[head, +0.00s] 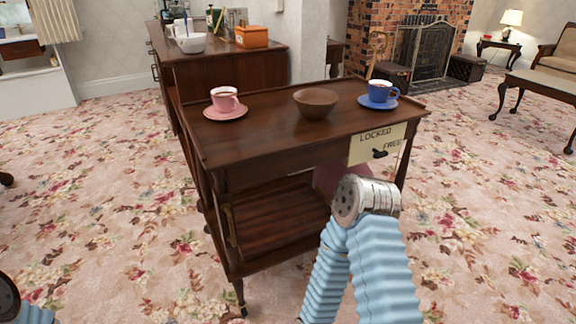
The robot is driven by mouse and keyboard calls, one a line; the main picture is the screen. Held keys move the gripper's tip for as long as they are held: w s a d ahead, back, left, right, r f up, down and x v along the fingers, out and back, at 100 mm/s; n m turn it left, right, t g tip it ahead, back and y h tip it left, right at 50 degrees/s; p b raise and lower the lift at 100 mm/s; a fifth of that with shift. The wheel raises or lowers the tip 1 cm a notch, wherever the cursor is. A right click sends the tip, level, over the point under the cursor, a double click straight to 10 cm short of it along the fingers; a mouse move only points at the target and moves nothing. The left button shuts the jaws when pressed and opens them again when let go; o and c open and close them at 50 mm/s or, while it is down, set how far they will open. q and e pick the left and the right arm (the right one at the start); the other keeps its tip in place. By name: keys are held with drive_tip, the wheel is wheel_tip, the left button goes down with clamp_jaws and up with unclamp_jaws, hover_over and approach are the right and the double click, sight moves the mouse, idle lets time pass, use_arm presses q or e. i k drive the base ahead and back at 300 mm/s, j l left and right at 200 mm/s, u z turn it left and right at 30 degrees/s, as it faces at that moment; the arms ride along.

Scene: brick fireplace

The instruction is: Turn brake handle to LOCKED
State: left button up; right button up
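The brake handle (380,153) is a small black lever on a pale label plate (360,152) fixed to the near right end of a dark wooden trolley (262,135). The plate reads LOCKED at upper left and FREE at right. The lever lies nearly level, just below the word FREE. My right arm, with blue sleeves and a metal joint, rises in front of the trolley just below the plate. Its gripper fingers do not show. Only a bit of my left arm shows at the lower left corner, without its gripper.
On the trolley top stand a pink cup (225,97) on a pink saucer (225,112), a brown bowl (315,103) and a blue cup (380,90) on a blue saucer (377,104). A sideboard (225,70) stands behind. Carpet (480,210) is clear at right.

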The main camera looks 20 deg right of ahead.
sight(378, 154)
drive_tip(key=l+z, duration=0.1)
drive_tip(key=z, duration=0.35)
drive_tip(key=l+z, duration=0.1)
drive_tip(key=z, duration=0.35)
drive_tip(key=i+z, duration=0.1)
drive_tip(key=z, duration=0.35)
